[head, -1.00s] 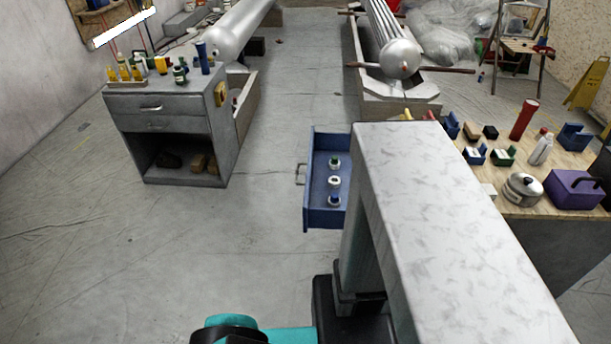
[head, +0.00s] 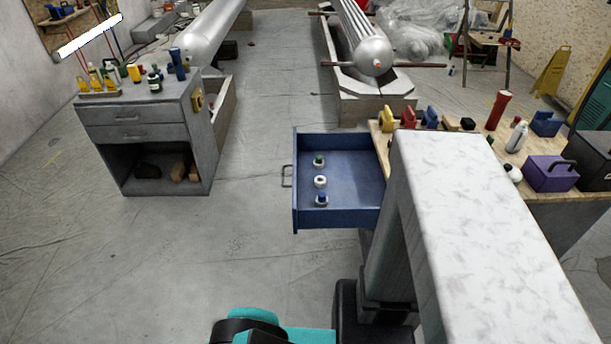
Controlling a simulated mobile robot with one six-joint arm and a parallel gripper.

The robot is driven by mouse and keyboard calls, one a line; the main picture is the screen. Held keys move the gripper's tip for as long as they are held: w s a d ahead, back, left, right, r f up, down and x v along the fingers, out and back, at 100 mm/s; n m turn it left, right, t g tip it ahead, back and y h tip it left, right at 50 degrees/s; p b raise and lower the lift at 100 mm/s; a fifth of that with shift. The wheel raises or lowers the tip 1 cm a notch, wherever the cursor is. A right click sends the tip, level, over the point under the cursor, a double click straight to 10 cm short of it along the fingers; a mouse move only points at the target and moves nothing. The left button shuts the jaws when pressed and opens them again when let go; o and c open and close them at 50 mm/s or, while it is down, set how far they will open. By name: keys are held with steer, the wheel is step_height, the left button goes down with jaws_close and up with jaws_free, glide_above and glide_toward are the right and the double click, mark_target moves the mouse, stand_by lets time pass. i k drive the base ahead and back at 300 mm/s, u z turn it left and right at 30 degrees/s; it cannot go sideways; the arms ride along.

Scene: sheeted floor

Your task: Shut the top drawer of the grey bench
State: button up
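A grey bench (head: 158,150) stands at the left in the head view. It has a top drawer front (head: 127,119), a second one below it, and an open shelf. Both fronts look about flush; I cannot tell whether a small gap is left. A blue drawer (head: 345,216) stands well out of the wood-topped bench (head: 560,200) at the right, its handle (head: 287,176) facing left. It holds several small items near its front. My column hides where it meets that bench. My gripper is not in view; only teal arm parts show at the bottom.
The grey bench top carries bottles and small tools. The wooden top holds a purple box (head: 550,173), a red bottle (head: 498,110) and other items. Floor between the grey bench and blue drawer is clear. Metal cylinders (head: 372,55) lie farther back.

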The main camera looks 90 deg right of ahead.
mark_target(350, 174)
steer(key=z, duration=0.15)
steer(key=k, duration=0.2)
steer(key=z, duration=2.75)
steer(key=k, duration=0.6)
steer(key=u, duration=0.1)
steer(key=i, duration=0.3)
steer(key=u, duration=0.05)
